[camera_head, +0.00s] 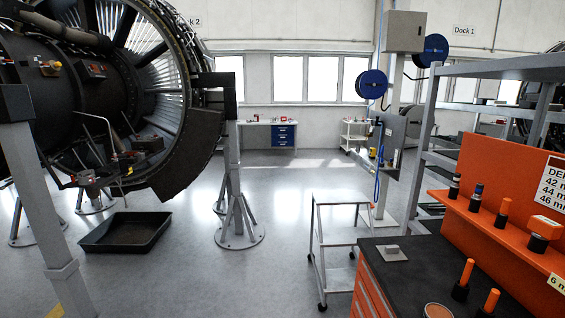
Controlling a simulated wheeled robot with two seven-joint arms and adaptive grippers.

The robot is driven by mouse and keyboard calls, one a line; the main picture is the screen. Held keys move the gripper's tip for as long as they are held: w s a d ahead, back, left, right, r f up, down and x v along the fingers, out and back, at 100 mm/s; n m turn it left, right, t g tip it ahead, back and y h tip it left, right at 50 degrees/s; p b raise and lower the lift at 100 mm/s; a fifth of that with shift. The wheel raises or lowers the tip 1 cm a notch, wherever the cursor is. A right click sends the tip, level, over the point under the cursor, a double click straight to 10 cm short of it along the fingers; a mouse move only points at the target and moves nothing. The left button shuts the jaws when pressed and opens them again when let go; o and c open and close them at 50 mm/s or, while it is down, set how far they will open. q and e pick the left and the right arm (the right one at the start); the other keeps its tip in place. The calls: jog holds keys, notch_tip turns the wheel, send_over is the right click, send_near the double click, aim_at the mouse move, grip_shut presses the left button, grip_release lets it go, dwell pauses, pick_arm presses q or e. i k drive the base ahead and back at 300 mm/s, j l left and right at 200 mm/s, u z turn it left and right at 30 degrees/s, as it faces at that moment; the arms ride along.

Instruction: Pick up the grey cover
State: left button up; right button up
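A small light-grey square piece with a raised knob on top (392,253) lies on the dark top of the orange workbench (420,275) at the lower right. It looks like the grey cover, though it is small in this view. It lies flat near the bench's left side, with bare dark surface around it. Neither of my grippers shows in the head view.
Orange-handled tools (463,279) and a round tin (437,311) stand on the bench. An orange rack (500,195) rises behind. A step trolley (338,240) stands left of the bench. A turbofan (110,90) on grey stands and a black tray (125,232) are left.

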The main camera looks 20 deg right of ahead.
aim_at(390, 253)
jog(key=z, duration=1.65)
